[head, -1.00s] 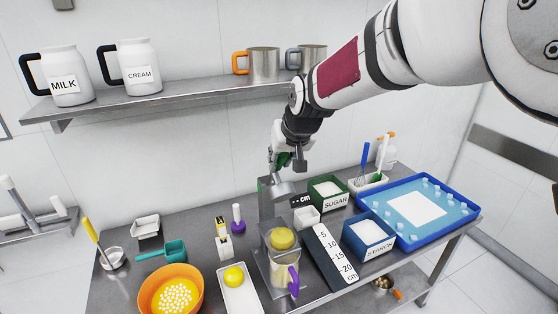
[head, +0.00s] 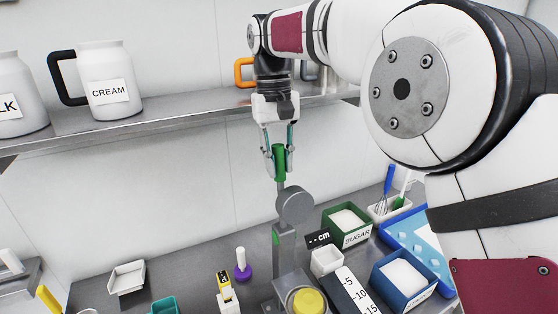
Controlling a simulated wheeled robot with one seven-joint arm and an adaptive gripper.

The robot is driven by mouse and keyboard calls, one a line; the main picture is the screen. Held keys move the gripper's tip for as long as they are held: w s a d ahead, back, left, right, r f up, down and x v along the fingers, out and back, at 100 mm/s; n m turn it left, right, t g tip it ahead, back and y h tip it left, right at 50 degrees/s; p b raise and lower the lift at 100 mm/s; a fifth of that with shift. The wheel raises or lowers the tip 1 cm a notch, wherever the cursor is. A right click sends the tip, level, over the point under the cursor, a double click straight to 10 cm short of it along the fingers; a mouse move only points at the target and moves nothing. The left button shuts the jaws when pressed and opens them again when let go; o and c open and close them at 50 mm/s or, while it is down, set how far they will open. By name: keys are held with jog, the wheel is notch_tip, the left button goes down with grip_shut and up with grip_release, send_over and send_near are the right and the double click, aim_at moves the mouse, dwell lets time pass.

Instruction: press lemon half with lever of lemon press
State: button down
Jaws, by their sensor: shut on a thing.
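The lemon press (head: 286,258) is a grey metal stand with a round grey pressing head (head: 294,206) on its lever. The lever's green handle (head: 278,165) points upward. My gripper (head: 278,158) reaches down from above and is shut on this handle, one finger on each side. The yellow lemon half (head: 307,302) sits cut off by the bottom edge, in the round holder of the press. The pressing head is above it and apart from it. The jug seen earlier under the press is out of view.
The shelf (head: 190,117) runs behind my arm, with a cream jug (head: 104,85) and an orange-handled cup (head: 243,72) on it. A sugar box (head: 347,226), small white dish (head: 326,261) and ruler block (head: 350,290) stand right of the press. A purple-based tool (head: 242,265) stands left.

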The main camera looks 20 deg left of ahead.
jog(key=shift+w+a+f, duration=0.2)
jog(key=shift+a, duration=0.1)
jog(key=c, duration=1.4)
grip_release()
jog(key=shift+a, duration=0.15)
